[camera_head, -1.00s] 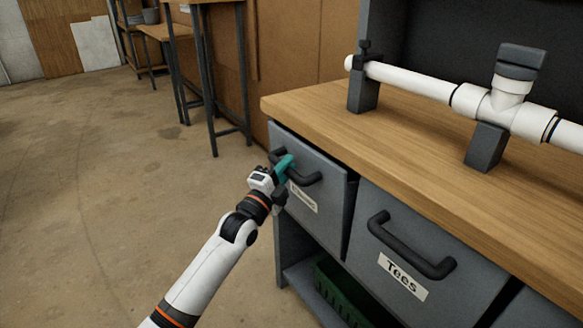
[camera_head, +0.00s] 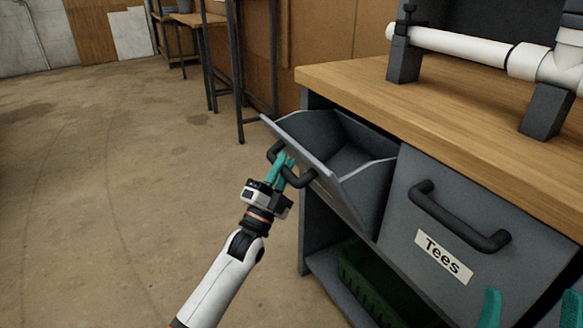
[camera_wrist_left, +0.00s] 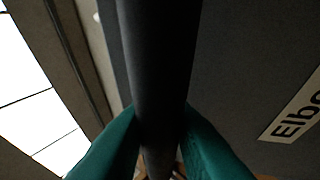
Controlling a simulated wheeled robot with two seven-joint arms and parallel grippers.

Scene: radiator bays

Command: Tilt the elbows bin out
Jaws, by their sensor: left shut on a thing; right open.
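The elbows bin (camera_head: 318,165) is a grey tilt-out bin at the left end of the workbench. It is tilted well out, and its dark inside shows from above; I see nothing in the visible part. My left gripper (camera_head: 282,170) is shut on the bin's dark bar handle (camera_head: 300,182). In the left wrist view the handle (camera_wrist_left: 158,60) runs between the teal fingers, and part of the label (camera_wrist_left: 295,118) reads "Elbo". My right gripper (camera_head: 530,308) shows only as two teal fingertips, apart and empty, at the lower right edge.
The Tees bin (camera_head: 400,215), closed, sits right beside the elbows bin. Above is the wooden bench top (camera_head: 400,100) with white pipe (camera_head: 460,45) on grey stands. A green crate (camera_head: 368,285) is on the shelf below. The floor at left is clear.

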